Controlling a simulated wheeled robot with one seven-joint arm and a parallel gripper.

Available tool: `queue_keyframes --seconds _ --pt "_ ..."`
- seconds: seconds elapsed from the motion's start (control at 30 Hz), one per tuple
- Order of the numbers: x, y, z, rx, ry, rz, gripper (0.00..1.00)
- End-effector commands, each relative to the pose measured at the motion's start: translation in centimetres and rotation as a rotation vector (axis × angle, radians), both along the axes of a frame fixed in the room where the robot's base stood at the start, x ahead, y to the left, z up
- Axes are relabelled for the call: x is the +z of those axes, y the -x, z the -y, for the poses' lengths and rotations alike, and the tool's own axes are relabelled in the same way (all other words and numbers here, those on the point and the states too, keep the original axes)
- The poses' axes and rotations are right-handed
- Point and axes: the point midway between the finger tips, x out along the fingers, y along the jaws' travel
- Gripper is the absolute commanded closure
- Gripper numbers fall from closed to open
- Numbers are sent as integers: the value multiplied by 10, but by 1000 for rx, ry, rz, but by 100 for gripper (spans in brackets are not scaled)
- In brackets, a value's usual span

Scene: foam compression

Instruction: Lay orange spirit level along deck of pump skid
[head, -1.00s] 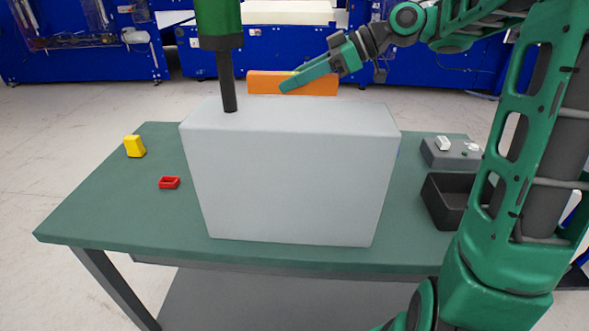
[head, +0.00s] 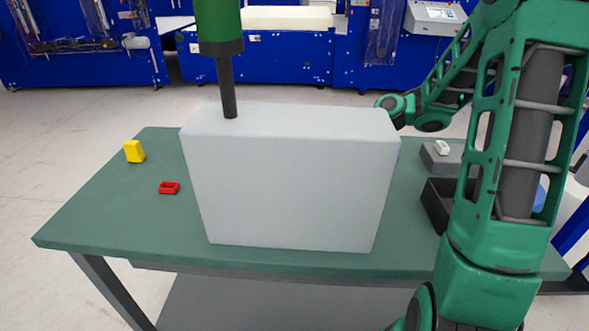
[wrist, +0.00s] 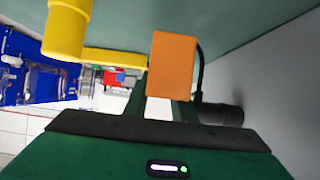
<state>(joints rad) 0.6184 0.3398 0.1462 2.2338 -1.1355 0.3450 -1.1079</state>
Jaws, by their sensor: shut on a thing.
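My gripper (wrist: 167,98) is shut on the orange spirit level (wrist: 172,65), which the wrist view shows nearly end-on between the green fingers. In the head view, the gripper and level are hidden behind the large grey block. A yellow cylinder (wrist: 67,30) and a yellow bar (wrist: 115,58) lie beyond the level in the wrist view. I cannot tell whether they belong to the pump skid, and no deck is clearly seen. A dark cylinder (wrist: 222,112) and a thin black cable (wrist: 199,70) show right of the level. Contact below the level cannot be judged.
The grey block (head: 290,180) fills the middle of the green table (head: 100,220). A dark rod (head: 228,88) hangs at its top. A yellow piece (head: 134,151) and a red piece (head: 169,187) lie left. A dark bin (head: 436,203) and grey box (head: 442,158) stand right.

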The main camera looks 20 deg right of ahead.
Motion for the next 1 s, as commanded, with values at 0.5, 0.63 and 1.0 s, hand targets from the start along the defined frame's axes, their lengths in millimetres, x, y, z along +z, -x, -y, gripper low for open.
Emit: queue_keyframes --seconds 0.5,0.63,1.0 --pt "-51 0 0 0 0 -1 100" --pt "-52 0 0 0 1 -3 100" --pt "-60 1 -1 1 2 -8 100"
